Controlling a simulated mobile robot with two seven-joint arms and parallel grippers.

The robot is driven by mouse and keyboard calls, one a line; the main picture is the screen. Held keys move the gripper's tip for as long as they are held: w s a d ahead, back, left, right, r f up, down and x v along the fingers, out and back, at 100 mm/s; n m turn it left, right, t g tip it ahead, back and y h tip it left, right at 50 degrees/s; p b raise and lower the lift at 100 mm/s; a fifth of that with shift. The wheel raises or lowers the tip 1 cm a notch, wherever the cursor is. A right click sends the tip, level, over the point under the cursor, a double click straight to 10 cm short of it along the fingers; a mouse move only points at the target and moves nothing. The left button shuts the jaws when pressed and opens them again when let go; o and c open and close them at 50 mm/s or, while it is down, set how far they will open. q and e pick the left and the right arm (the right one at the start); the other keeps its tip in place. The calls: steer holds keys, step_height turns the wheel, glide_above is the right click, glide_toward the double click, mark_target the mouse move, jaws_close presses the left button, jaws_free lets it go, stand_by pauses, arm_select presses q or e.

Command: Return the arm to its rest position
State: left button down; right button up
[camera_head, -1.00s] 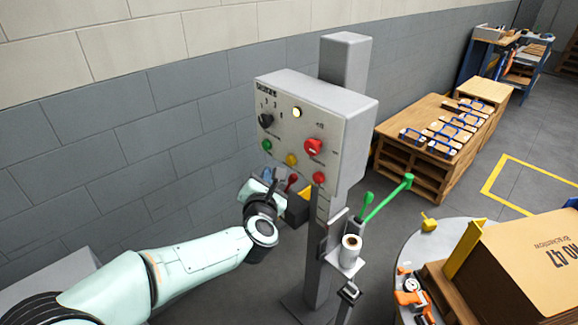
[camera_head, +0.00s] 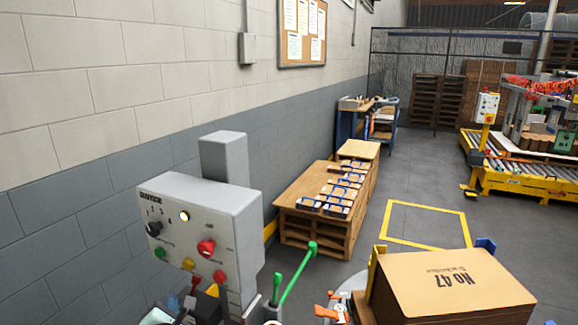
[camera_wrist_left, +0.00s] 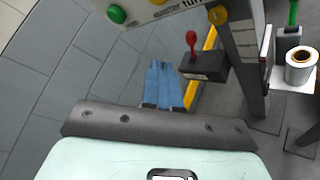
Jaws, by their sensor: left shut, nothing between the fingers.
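My left gripper (camera_wrist_left: 164,68) shows in the left wrist view as two blue fingers held together, shut and empty. It points toward the floor and wall area below the grey control box (camera_head: 205,235), apart from the box. The box's lower edge, with a green button (camera_wrist_left: 116,14), is at the top of the left wrist view. My right gripper is in neither view.
A red-knobbed lever (camera_wrist_left: 192,40) on a dark block stands just right of my left fingers. A white roll (camera_wrist_left: 300,58) sits on a bracket farther right.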

arm_select(q)
steer(key=s+d+f+m+g+h+p, duration=0.1)
steer(key=s+d+f+m+g+h, duration=0.3)
steer(key=f, duration=0.6)
steer(key=s+d+f+m+y+p, duration=0.1)
steer(key=s+f+m+p, duration=0.1)
steer(key=f+m, duration=0.5)
steer(key=s+d+f+m+g+h+p, duration=0.1)
steer(key=s+d+f+m+g+h, duration=0.2)
steer(key=f, duration=0.9)
steer(key=s+d+f+m+g+h+p, duration=0.1)
steer(key=s+d+f+m+g, duration=0.1)
steer(key=s, duration=0.7)
steer(key=s+d+f+m+g+h+p, duration=0.1)
steer(key=s+d+f+m+g, duration=0.2)
steer(key=s, duration=0.6)
steer(key=s+d+f+m+g+p, duration=0.2)
steer(key=s+f+m, duration=0.3)
steer(key=s, duration=0.4)
steer(key=shift+d+f+m+g+h, duration=0.15)
steer(key=shift+d+m+g+h, duration=0.3)
steer(key=shift+m, duration=0.45)
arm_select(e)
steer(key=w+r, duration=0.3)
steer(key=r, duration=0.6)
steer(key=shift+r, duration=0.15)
arm_select(q)
steer(key=shift+w, duration=0.1)
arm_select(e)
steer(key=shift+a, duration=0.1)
